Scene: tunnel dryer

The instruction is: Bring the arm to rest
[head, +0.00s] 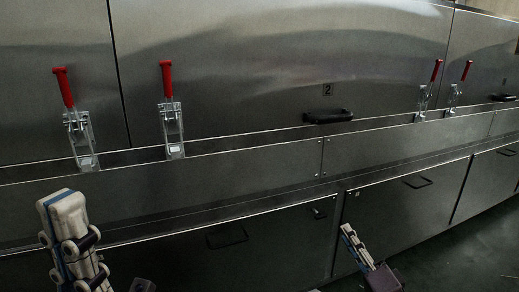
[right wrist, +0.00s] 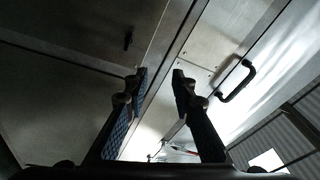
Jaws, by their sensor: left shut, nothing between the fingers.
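My left gripper (head: 62,205) stands at the lower left in the head view, fingers upward and together with nothing between them. It is in front of the dryer's lower panels. My right gripper (head: 350,236) shows at the lower middle right of the head view, in front of the lower doors. In the right wrist view its two fingers (right wrist: 159,80) stand apart with an empty gap between them. Most of both arms is out of view.
The steel dryer (head: 230,70) fills the background. Red-handled clamps (head: 166,80) stand along its ledge, with more clamps (head: 436,72) at the right. A black handle (head: 328,116) sits below the number 2. Lower doors carry handles (head: 418,182). Dark floor (head: 470,255) is clear at the lower right.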

